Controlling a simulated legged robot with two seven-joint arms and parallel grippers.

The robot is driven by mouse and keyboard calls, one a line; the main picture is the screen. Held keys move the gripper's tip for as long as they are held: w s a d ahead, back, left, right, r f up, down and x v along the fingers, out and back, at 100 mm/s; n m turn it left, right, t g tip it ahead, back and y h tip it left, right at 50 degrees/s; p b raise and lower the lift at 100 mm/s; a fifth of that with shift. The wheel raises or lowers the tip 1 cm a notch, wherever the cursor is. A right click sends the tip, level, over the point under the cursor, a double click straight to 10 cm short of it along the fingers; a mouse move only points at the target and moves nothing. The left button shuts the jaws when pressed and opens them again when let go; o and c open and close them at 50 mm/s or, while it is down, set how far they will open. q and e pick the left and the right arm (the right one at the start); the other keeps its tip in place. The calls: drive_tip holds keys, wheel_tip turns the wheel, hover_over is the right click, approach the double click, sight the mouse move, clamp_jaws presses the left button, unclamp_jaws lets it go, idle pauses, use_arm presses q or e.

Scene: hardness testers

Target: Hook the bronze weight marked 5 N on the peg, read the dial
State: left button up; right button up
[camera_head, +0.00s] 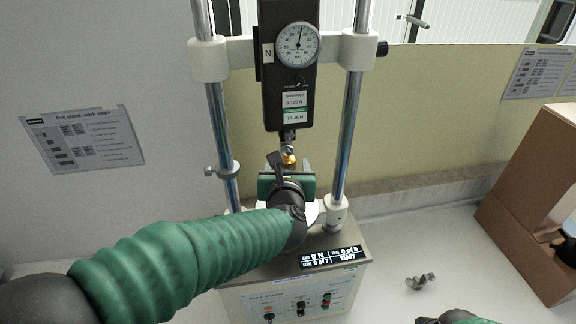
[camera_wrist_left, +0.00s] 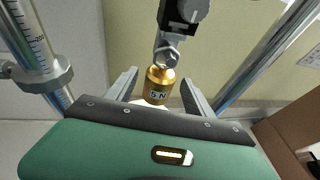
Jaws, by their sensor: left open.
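The bronze weight marked 5 N (camera_wrist_left: 157,86) sits right under the metal hook (camera_wrist_left: 167,52), its top meeting it; whether the hook alone bears it I cannot tell. In the head view only the brassy top of the weight (camera_head: 289,158) shows above my gripper. My left gripper (camera_head: 287,182) is open, its two fingers on either side of the weight with gaps in the wrist view (camera_wrist_left: 158,96). The dial (camera_head: 297,44) on the black gauge has its needle pointing nearly straight up. Part of my right gripper (camera_head: 458,317) shows at the bottom edge; its fingers are hidden.
Two steel columns (camera_head: 349,125) flank the gauge and my left gripper. The stand's base carries a small display (camera_head: 333,257) reading 0 N in part. A small metal fitting (camera_head: 420,282) lies on the bench. An open cardboard box (camera_head: 520,215) stands at right.

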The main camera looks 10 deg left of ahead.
use_arm(q)
drive_tip(key=shift+s, duration=0.1)
drive_tip(key=p+v, duration=0.4)
drive_tip(key=v, duration=1.2)
drive_tip(key=shift+s, duration=0.15)
